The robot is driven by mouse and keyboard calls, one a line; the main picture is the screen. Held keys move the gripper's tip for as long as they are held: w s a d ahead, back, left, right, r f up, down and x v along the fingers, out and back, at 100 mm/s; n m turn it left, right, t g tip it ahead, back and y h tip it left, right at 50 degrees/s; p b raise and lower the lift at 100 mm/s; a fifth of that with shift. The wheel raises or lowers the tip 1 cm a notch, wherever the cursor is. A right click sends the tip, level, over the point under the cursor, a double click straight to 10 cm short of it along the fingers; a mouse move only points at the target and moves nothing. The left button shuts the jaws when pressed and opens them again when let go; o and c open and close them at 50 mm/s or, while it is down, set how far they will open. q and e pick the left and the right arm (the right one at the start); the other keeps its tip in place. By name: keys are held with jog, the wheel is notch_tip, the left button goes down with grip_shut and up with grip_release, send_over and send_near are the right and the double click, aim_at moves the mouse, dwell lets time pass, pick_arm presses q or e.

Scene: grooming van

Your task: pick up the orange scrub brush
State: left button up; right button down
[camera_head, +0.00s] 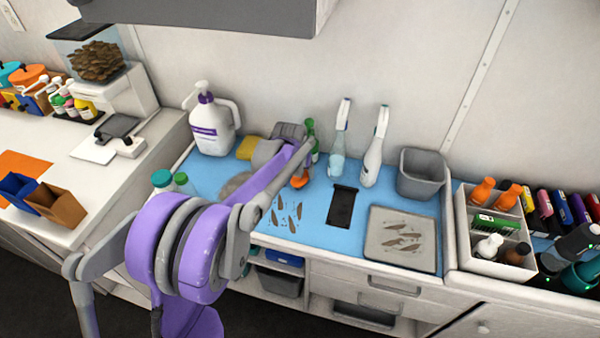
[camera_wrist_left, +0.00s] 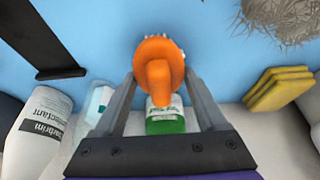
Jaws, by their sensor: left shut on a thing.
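The orange scrub brush (camera_wrist_left: 158,62) has a round orange head, a knob handle and pale bristles at its edge. In the left wrist view it sits between the two fingers of my left gripper (camera_wrist_left: 158,84), which is shut on it. In the head view, a small orange part of the brush (camera_head: 299,182) shows below my left wrist, over the blue mat. My arm hides most of it and the fingers there. I cannot tell whether the brush touches the mat. My right gripper is in neither view.
A green bottle (camera_wrist_left: 165,121) stands close behind the brush. A yellow sponge (camera_wrist_left: 280,88) and grey fur clump (camera_wrist_left: 282,18) are nearby.

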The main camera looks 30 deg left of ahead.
aim_at(299, 171)
pick_arm(q)
jog(key=v, duration=0.4)
jog(key=w+v, duration=0.1)
jog(key=v, duration=0.2)
jog(key=shift+w+a+r, duration=0.1)
jog(key=shift+a+r, duration=0.05)
jog(key=shift+r, duration=0.1)
jog(key=s+d, duration=0.4)
jog(key=s, duration=1.4)
jog(key=shift+d, duration=0.15)
jog(key=shift+f, duration=0.1)
jog(key=o, duration=0.7)
jog(key=c, duration=0.4)
jog(key=shift+c, duration=0.2)
